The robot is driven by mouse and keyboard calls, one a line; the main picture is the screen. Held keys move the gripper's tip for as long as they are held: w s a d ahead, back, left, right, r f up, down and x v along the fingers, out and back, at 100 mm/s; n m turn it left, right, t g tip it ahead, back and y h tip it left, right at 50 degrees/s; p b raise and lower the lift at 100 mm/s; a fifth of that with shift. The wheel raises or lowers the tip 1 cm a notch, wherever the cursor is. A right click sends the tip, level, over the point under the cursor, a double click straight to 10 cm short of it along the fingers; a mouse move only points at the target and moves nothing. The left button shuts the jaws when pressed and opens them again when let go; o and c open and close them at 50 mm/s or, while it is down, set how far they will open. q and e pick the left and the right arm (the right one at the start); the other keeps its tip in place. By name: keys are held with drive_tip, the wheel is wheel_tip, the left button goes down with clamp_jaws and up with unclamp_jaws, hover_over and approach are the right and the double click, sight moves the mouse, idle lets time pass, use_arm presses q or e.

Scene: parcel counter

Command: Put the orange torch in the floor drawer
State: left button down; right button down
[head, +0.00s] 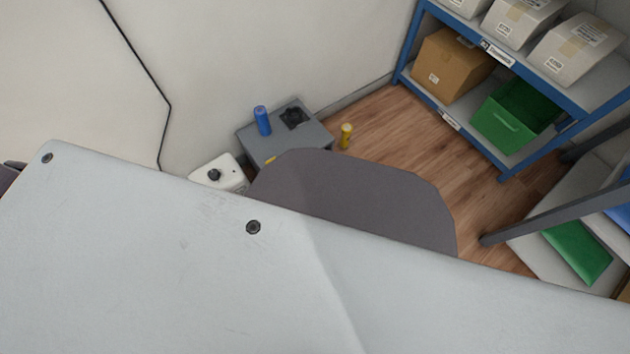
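I see no orange torch in the head view. No drawer can be made out for certain. A low grey cabinet (258,147) stands on the floor by the wall, and its front is partly hidden by a dark grey rounded panel, perhaps a chair back. A blue cylinder (262,121) and a black object (293,116) are on top of it. A small yellow cylinder (346,135) stands to its right. Neither of my grippers is in view.
A large pale grey surface (160,270) with dark round fittings fills the foreground. The dark panel (360,195) rises behind it. A blue shelf rack (497,62) with boxes and a green crate (512,115) stands at upper right. Wooden floor (415,140) lies open between.

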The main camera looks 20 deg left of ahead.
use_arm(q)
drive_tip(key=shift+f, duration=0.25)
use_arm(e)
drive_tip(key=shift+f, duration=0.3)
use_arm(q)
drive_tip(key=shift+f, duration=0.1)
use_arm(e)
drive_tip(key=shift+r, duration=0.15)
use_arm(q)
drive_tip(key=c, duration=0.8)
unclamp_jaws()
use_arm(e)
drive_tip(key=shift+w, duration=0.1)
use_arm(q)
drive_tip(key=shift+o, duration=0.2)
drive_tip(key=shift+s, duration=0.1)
